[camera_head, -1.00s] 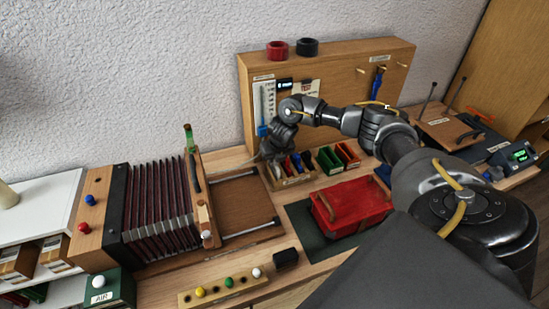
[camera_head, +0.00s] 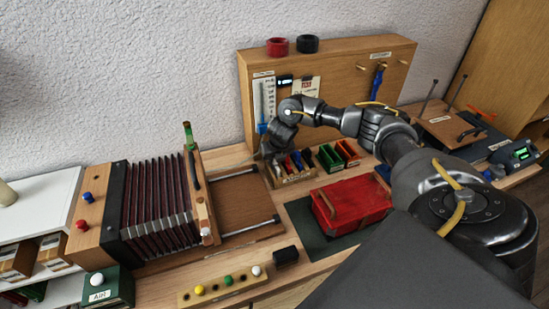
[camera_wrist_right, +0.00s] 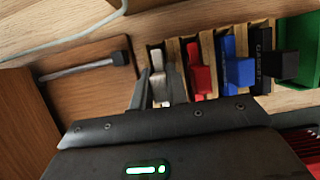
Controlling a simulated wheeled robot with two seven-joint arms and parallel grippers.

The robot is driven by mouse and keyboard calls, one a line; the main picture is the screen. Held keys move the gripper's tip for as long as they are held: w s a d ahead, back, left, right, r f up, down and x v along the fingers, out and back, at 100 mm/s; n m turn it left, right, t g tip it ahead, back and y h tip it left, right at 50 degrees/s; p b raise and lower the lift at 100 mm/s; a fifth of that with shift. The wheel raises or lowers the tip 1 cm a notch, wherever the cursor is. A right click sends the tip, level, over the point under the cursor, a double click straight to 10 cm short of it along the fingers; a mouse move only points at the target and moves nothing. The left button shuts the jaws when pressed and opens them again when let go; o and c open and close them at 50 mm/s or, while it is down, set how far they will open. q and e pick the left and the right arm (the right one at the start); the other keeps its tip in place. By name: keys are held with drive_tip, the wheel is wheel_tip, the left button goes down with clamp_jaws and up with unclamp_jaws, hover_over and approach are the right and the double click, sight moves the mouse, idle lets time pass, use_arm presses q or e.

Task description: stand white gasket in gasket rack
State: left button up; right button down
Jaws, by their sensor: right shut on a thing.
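The gasket rack (camera_head: 293,182) is a small wooden slotted holder at the back of the bench. In the right wrist view its wooden dividers (camera_wrist_right: 207,48) hold a red gasket (camera_wrist_right: 201,72), a blue gasket (camera_wrist_right: 236,70) and a black gasket (camera_wrist_right: 270,64). The white gasket (camera_wrist_right: 157,62) shows at the left-end slot, beside the red one. My right gripper (camera_wrist_right: 160,84) is shut on it, one finger on each side. The gasket's lower end is hidden, so I cannot tell how deep it sits. In the head view the right gripper (camera_head: 278,153) is at the rack's left end. My left gripper is not in view.
A red case (camera_head: 350,205) lies in front on a dark mat. The bellows (camera_head: 158,212) and a wooden frame with metal rods (camera_head: 247,228) are to the left. A wooden tool panel (camera_head: 340,75) rises behind.

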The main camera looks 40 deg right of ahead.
drive_tip(key=c, duration=1.1)
unclamp_jaws()
drive_tip(key=shift+o, duration=0.2)
drive_tip(key=shift+r+p, duration=3.2)
drive_tip(key=shift+r, duration=0.6)
